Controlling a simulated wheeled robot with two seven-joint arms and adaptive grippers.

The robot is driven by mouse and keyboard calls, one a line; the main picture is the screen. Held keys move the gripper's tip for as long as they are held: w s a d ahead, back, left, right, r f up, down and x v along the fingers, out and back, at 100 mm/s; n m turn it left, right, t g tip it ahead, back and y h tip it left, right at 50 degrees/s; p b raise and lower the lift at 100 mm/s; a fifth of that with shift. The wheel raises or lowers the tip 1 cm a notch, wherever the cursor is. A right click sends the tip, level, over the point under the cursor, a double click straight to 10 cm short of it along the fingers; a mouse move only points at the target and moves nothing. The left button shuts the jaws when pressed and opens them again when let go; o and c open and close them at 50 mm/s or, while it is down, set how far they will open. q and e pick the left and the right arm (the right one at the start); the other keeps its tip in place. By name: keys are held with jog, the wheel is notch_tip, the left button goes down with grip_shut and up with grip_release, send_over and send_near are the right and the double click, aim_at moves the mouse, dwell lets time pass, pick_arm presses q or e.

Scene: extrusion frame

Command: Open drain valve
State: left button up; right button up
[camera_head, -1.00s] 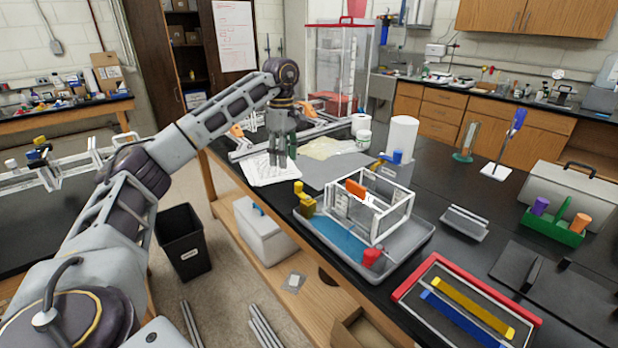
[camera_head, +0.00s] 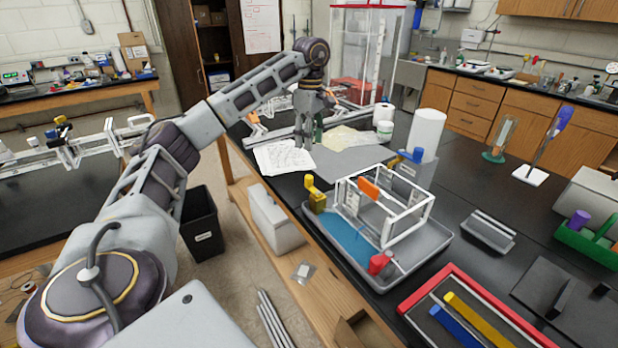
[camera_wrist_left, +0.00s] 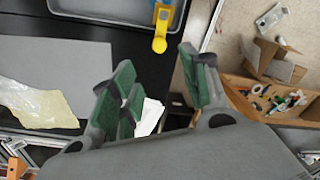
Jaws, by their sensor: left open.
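A grey tray (camera_head: 440,240) with a blue floor stands on the black bench. A yellow fitting (camera_head: 316,192) with an upright handle is at its left corner, and a red fitting (camera_head: 380,263) is at its near edge. Which one is the drain valve is not labelled legibly. The yellow fitting also shows at the tray rim in the left wrist view (camera_wrist_left: 160,42). My left gripper (camera_head: 303,147) points down over the bench, behind and left of the yellow fitting. In the left wrist view, its green-padded fingers (camera_wrist_left: 155,60) are apart with nothing between them, short of the yellow handle.
A white open frame (camera_head: 400,228) with an orange part stands in the tray. White paper (camera_head: 283,158) and a grey mat (camera_head: 352,163) lie near my left gripper. A white roll (camera_head: 427,135) stands behind the tray. A red-edged tray (camera_head: 470,282) is at the front right.

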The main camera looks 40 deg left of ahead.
pick_arm(q)
jog(key=b, duration=0.1)
send_over(308, 176)
jog(key=shift+w+f, duration=0.15)
jog(key=shift+f, duration=1)
jog(key=shift+w+f, duration=0.1)
jog(key=shift+f, duration=1.05)
jog(key=f, duration=0.7)
jog(key=shift+s+f+b, duration=0.2)
jog(key=shift+f+b, duration=0.05)
jog(key=shift+b, duration=0.1)
jog(key=shift+f, duration=0.9)
pick_arm(e)
jog(key=shift+t, duration=0.3)
jog(key=w+a, duration=0.2)
jog(key=w, duration=0.2)
jog(key=shift+w+a+f, duration=0.15)
jog(key=shift+w+a, duration=0.05)
jog(key=shift+a, duration=0.2)
jog(key=shift+a, duration=0.15)
